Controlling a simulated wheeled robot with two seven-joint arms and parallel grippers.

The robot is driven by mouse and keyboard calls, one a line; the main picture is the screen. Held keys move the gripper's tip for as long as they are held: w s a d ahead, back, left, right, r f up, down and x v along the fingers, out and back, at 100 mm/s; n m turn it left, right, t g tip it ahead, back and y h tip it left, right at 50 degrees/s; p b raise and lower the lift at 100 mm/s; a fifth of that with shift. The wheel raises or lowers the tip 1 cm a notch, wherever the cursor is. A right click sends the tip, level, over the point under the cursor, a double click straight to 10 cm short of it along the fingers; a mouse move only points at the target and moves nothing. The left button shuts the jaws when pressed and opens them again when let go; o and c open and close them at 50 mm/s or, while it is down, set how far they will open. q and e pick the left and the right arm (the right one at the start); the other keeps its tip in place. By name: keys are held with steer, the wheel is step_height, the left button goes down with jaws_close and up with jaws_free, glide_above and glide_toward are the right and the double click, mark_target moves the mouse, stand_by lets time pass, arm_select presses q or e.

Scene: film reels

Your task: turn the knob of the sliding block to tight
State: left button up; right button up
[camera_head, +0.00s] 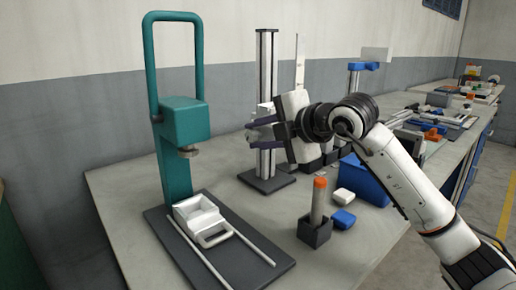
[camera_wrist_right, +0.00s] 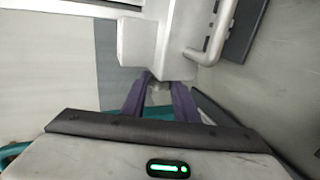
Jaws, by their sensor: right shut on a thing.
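A silver upright post (camera_head: 268,65) stands on a dark base plate (camera_head: 266,184) near the wall. The pale sliding block (camera_head: 264,112) sits partway up it, partly hidden by my right gripper. In the right wrist view the block (camera_wrist_right: 175,45) is light grey. My right gripper (camera_head: 251,134) reaches in from the right, its dark fingers at the block. In the right wrist view its fingers (camera_wrist_right: 158,90) are shut on a small grey knob (camera_wrist_right: 158,86), mostly hidden between them. The knob's setting cannot be read. My left gripper is in neither view.
A green press (camera_head: 181,120) with a white tray (camera_head: 197,217) stands at the left. A dark holder (camera_head: 314,231) with an orange-topped cylinder (camera_head: 319,198), a blue bin (camera_head: 364,181) and small blocks stand in front. The back wall is close behind the post.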

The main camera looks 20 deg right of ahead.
stand_by(0.4)
steer(key=o, duration=1.1)
steer(key=shift+c, duration=0.2)
steer(key=v, duration=1)
steer(key=shift+s, duration=0.2)
steer(key=shift+d+f, duration=0.1)
steer(key=shift+d, duration=0.05)
